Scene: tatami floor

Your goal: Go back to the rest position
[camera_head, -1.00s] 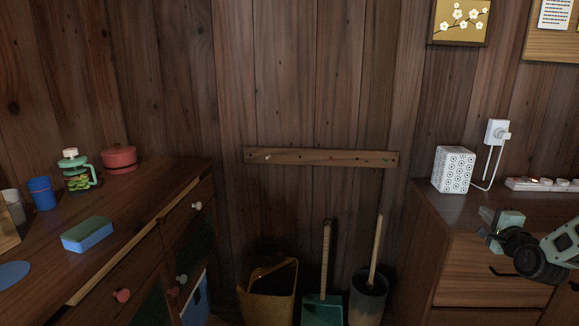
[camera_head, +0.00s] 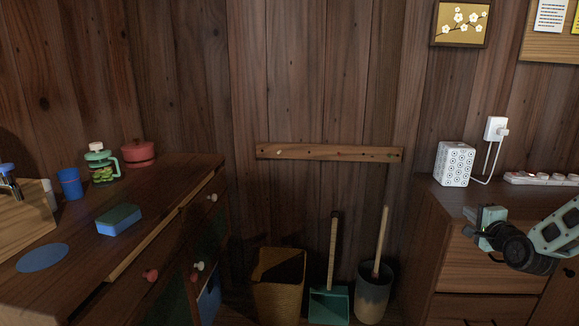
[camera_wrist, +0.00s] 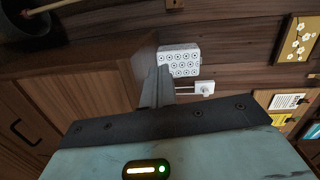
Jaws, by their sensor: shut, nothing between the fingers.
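My gripper (camera_head: 472,226) is at the lower right of the head view, in front of the right-hand wooden cabinet (camera_head: 485,272). It holds nothing. In the wrist view its closed fingers (camera_wrist: 158,88) point toward the cabinet and a white patterned box (camera_wrist: 180,60). My arm comes in from the right edge of the head view.
The white box (camera_head: 455,163) and a power strip (camera_head: 541,179) stand on the right cabinet. A basket (camera_head: 278,287), a dustpan (camera_head: 329,304) and a bin (camera_head: 373,293) stand on the floor. The left counter holds a sponge (camera_head: 119,220), a blue cup (camera_head: 70,184) and a red pot (camera_head: 138,153).

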